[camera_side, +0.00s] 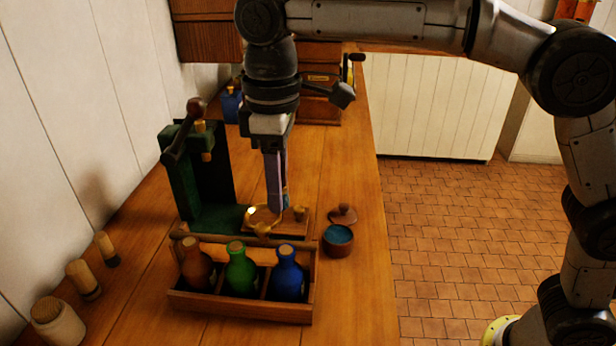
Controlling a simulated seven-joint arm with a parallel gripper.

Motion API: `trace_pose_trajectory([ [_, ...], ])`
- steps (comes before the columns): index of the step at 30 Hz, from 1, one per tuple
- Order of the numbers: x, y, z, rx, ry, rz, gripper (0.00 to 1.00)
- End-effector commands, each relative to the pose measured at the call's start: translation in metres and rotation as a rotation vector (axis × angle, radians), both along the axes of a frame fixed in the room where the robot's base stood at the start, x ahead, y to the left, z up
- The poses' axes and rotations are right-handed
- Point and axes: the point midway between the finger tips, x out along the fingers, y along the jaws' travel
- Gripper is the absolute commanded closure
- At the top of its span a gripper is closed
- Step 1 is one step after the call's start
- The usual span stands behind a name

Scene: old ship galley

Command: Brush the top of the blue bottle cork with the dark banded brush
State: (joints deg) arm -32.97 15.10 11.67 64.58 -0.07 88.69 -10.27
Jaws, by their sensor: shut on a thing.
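The blue bottle (288,279) stands upright in the right compartment of a wooden carrier (240,305). Its tan cork (286,251) faces up and is uncovered. My gripper (278,207) points down behind the carrier, above a small wooden board (262,227), to the left of and behind the cork. It is shut on a slim thing, probably the dark banded brush; a bluish bit shows at the fingertips. The fingers hide most of it, so its bands cannot be made out. It is apart from the cork.
Green (240,272) and brown (196,266) bottles share the carrier under its handle. A pot of blue stuff (338,240) and a lid (343,214) stand right. A green lever press (185,180) stands left. Wooden pegs (83,279) and a jar (58,322) line the wall.

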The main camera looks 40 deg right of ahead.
Motion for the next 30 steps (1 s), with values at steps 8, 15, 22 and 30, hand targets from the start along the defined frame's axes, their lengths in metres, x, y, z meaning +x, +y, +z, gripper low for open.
trace_pose_trajectory([
  [8, -0.008, 0.012, -0.007, 0.0, 0.0, 0.032, 1.0],
  [15, -0.008, 0.011, -0.026, -0.001, 0.001, 0.031, 1.0],
  [22, -0.008, 0.011, -0.047, 0.0, 0.0, 0.03, 1.0],
  [30, -0.008, 0.011, -0.071, -0.001, 0.002, 0.03, 1.0],
])
